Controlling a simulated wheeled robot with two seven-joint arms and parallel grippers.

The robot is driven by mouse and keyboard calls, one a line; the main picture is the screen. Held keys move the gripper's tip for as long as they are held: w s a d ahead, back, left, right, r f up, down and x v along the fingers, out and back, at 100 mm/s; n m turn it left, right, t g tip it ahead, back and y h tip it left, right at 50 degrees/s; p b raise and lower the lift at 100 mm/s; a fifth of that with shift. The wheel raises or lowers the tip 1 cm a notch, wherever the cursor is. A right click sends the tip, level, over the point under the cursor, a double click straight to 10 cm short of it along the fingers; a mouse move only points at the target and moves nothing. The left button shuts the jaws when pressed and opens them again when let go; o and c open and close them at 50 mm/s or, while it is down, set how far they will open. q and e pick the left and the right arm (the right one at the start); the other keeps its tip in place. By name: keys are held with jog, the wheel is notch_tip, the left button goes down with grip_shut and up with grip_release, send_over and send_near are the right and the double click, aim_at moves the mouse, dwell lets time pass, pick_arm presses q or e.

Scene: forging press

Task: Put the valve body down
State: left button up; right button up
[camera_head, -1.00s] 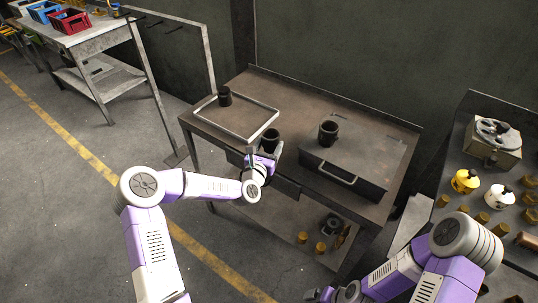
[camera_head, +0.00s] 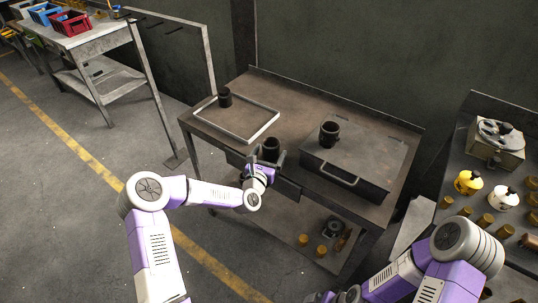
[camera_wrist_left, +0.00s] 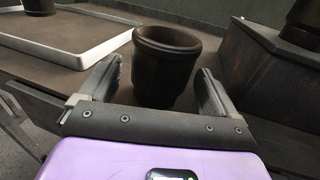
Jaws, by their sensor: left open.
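A dark, cup-shaped valve body (camera_head: 270,148) stands upright near the table's front edge, between a pale tray frame and a dark box. In the left wrist view the valve body (camera_wrist_left: 166,68) shows its open round mouth. My left gripper (camera_head: 265,160) is open, with one finger on each side of the valve body. In the left wrist view the left gripper (camera_wrist_left: 158,88) shows gaps between its fingers and the body. The body's base is partly hidden. Part of my right gripper (camera_head: 335,296) shows at the bottom edge; its fingers are not clear.
Similar dark parts stand in the tray frame (camera_head: 225,97) and on the dark box (camera_head: 329,134). The box (camera_head: 345,165) has a front handle close to my left gripper. A lower shelf (camera_head: 280,228) holds small brass parts. Another bench (camera_head: 463,150) stands at right.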

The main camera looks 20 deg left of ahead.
pick_arm(q)
jog(key=shift+r, duration=0.1)
jog(key=shift+s+r, duration=0.1)
jog(key=shift+s, duration=0.05)
jog(key=s+a+p, duration=0.1)
jog(key=s+p, duration=0.1)
jog(key=s, duration=0.9)
jog(key=s+d+f+m+g+h, duration=0.2)
jog(key=s+d+f+m+g, duration=0.3)
jog(key=f+m, duration=0.35)
jog(key=s+d+f+m+g+h, duration=0.2)
jog(key=s+d+f+m+g, duration=0.25)
jog(key=s+f+m, duration=0.35)
jog(key=s+f+m+g, duration=0.3)
jog(key=s+m, duration=0.3)
jog(key=m, duration=0.2)
jog(key=s+f+m+g+y, duration=0.1)
jog(key=s+f+m+g, duration=0.2)
jog(key=s+m+g, duration=0.2)
jog(key=s+m, duration=0.2)
jog(key=m, duration=0.1)
jog(key=shift+s+a+f, duration=0.2)
jog(key=shift+f, duration=0.2)
